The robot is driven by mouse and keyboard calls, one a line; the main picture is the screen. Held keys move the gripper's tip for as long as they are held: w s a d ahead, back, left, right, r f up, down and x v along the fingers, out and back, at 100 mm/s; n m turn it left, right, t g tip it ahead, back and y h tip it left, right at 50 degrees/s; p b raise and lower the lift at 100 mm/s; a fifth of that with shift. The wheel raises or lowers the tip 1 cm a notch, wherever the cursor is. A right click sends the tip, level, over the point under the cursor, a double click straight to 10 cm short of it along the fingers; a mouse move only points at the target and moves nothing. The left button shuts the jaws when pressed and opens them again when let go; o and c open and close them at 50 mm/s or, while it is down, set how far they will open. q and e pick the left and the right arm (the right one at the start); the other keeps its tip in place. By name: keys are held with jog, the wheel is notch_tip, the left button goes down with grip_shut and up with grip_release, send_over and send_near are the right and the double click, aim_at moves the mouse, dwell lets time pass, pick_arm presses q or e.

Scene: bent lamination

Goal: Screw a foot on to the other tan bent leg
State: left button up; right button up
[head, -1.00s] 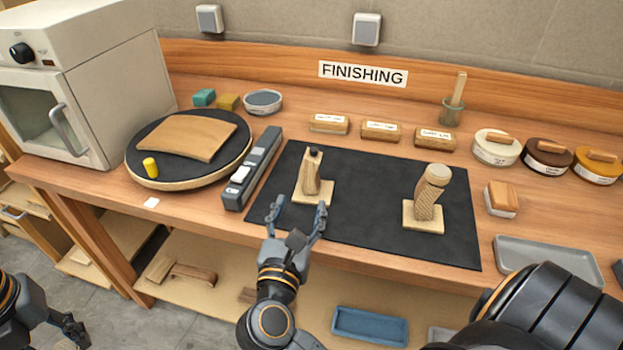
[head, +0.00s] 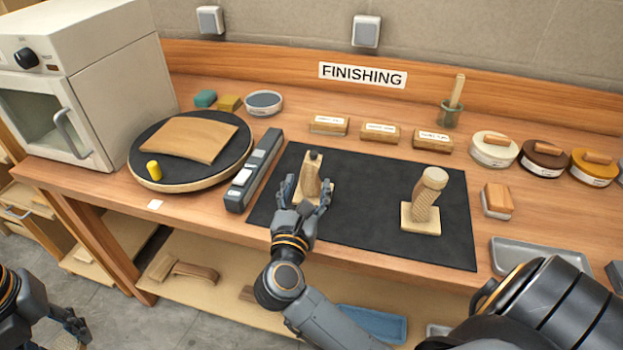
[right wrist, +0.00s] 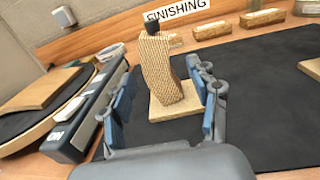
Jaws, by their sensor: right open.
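A tan bent leg (head: 311,175) stands upright on a square base on the black mat, with a small dark piece at its top. It also shows in the right wrist view (right wrist: 160,68). A second tan bent leg (head: 424,206) stands to the right, topped by a round tan foot (head: 434,178). My right gripper (head: 305,190) is open at the near side of the left leg. In the right wrist view its fingers (right wrist: 165,88) stand either side of the leg, with gaps. My left gripper (head: 76,326) is low at the left, away from the bench; its jaws are unclear.
A black mat (head: 360,220) lies under both legs. To its left are a long grey strip (head: 255,170) and a round turntable (head: 190,180) bearing a curved tan panel (head: 190,139) and a yellow cylinder (head: 153,170). Wooden blocks and lidded tins (head: 494,150) line the back.

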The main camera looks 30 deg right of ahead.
aim_at(307, 177)
pick_arm(q)
jog(key=shift+r+p, duration=0.3)
jog(key=shift+r, duration=0.05)
pick_arm(e)
jog(key=shift+w+d+r, duration=0.15)
jog(key=shift+w+d, duration=0.1)
jog(key=shift+w, duration=0.1)
pick_arm(q)
jog(key=shift+r+p, duration=0.65)
jog(key=shift+p, duration=0.05)
pick_arm(e)
jog(key=x, duration=0.3)
jog(key=shift+w+d, duration=0.15)
jog(key=shift+w, duration=0.25)
pick_arm(q)
jog(key=shift+d, duration=0.1)
pick_arm(e)
jog(key=shift+w+d, duration=0.25)
jog(key=shift+d, duration=0.05)
jog(key=shift+a, duration=0.1)
grip_shut()
